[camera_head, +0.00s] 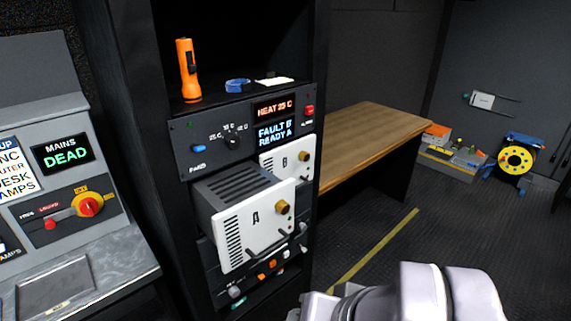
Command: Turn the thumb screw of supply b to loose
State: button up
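Supply B (273,162) sits in the rack to the right of supply A, its white face marked B. Its brass thumb screw (303,156) shows on the upper right of that face; whether it is tight or loose I cannot tell. Supply A (238,229) stands out from the rack on the near side and hides the lower left part of B. A has its own brass thumb screw (282,207) and a dark handle at its lower edge. White links of my arm show at the bottom right; my gripper is not in view.
Above the supplies, a panel (180,165) reads HEAT 25 C, FAULT B and READY A. An orange flashlight (187,72) stands on the shelf above. A control desk (125,255) is at left, a wooden bench (375,128) behind. The floor right of the rack is open.

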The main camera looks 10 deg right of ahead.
aim_at(305, 156)
jog(key=i+l, duration=0.4)
jog(key=l, duration=0.15)
jog(key=i+l+z, duration=0.15)
jog(key=i+l, duration=0.25)
jog(key=l, duration=0.2)
